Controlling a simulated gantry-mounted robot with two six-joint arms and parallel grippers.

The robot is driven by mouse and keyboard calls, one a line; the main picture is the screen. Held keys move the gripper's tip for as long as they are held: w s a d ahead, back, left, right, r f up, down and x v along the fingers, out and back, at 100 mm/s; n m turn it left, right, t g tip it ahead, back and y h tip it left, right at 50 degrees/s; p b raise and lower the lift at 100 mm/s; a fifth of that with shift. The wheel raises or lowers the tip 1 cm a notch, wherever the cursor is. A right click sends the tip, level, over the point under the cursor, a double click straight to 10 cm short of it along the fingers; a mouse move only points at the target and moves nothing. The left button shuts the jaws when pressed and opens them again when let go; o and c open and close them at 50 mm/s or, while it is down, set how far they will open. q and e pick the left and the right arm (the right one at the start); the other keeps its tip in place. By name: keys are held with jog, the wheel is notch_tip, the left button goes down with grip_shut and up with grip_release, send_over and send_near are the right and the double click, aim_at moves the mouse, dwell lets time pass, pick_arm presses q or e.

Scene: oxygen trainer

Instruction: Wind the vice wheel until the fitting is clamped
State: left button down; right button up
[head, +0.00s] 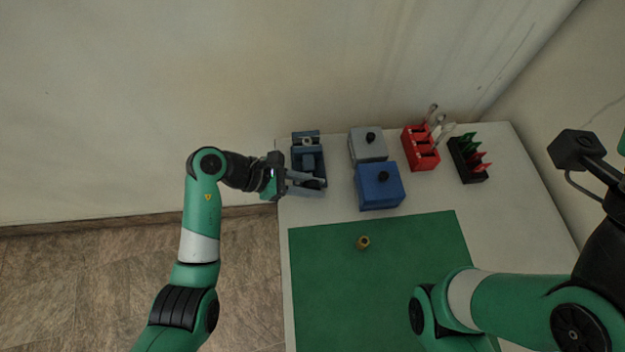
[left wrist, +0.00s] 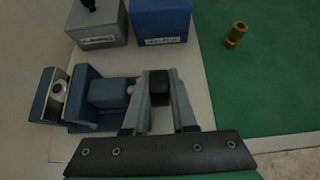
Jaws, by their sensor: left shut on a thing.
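The blue vice (head: 308,160) stands at the table's back left corner. It also shows at the left of the left wrist view (left wrist: 108,93). A pale fitting with a round hole (left wrist: 60,90) sits at the vice's far jaw; I cannot tell how tightly it is held. My left gripper (head: 322,187) is at the vice's near end. In the left wrist view its two grey fingers (left wrist: 160,85) are shut on a black piece (left wrist: 159,84) in line with the vice, which looks like the vice wheel. My right gripper is out of view.
A grey box (head: 367,146) and a blue box (head: 381,187), both with black knobs, stand right of the vice. A red rack (head: 421,150) and a black rack (head: 467,160) stand farther right. A brass piece (head: 362,242) stands on the mostly clear green mat (head: 400,265).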

pick_arm(q)
jog(key=shift+r, duration=0.1)
jog(key=c, duration=1)
grip_release()
jog(key=shift+s, duration=0.1)
jog(key=p+v, duration=0.3)
jog(key=v, duration=0.8)
jog(key=shift+a, duration=0.2)
jog(key=shift+r, duration=0.15)
